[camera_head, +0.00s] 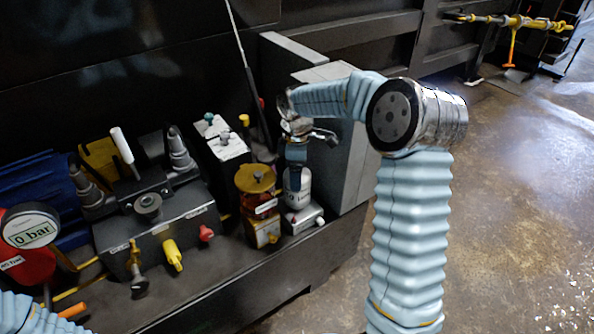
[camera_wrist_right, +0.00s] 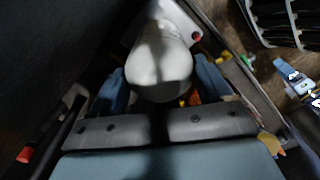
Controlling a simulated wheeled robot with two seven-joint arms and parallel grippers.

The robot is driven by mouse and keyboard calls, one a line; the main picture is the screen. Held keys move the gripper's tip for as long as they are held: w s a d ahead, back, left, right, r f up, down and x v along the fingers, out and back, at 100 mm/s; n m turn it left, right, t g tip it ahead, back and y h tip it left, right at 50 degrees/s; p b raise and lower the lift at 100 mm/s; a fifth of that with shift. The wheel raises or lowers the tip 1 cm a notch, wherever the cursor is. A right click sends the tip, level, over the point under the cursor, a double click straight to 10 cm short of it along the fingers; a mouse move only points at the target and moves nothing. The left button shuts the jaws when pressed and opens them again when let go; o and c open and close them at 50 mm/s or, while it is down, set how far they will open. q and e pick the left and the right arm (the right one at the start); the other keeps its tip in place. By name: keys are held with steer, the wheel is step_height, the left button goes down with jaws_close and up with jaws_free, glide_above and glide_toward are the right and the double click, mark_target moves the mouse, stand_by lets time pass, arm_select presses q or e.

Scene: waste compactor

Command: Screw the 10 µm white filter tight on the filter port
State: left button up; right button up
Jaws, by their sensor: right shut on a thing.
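The white filter (camera_head: 298,190) is a white cylinder with dark print too small to read. It stands upright on or just over the small white port block (camera_head: 304,219); I cannot tell how far it is seated. My right gripper (camera_head: 296,155) points down from above and is shut on the filter's upper part. In the right wrist view the filter (camera_wrist_right: 160,68) sits between the two blue fingers of my right gripper (camera_wrist_right: 161,84), with the pale port block (camera_wrist_right: 178,20) beyond it. My left gripper is out of view; only part of my left arm shows at bottom left.
A yellow-topped amber unit (camera_head: 256,180) stands close left of the filter. A grey box (camera_head: 345,150) stands close on the right. A dark valve block (camera_head: 158,232) and a red gauge reading 0 bar (camera_head: 30,235) are further left. Open floor lies right.

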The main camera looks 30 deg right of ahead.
steer(key=m, duration=0.6)
steer(key=o, duration=1.1)
steer(key=shift+r, duration=3.5)
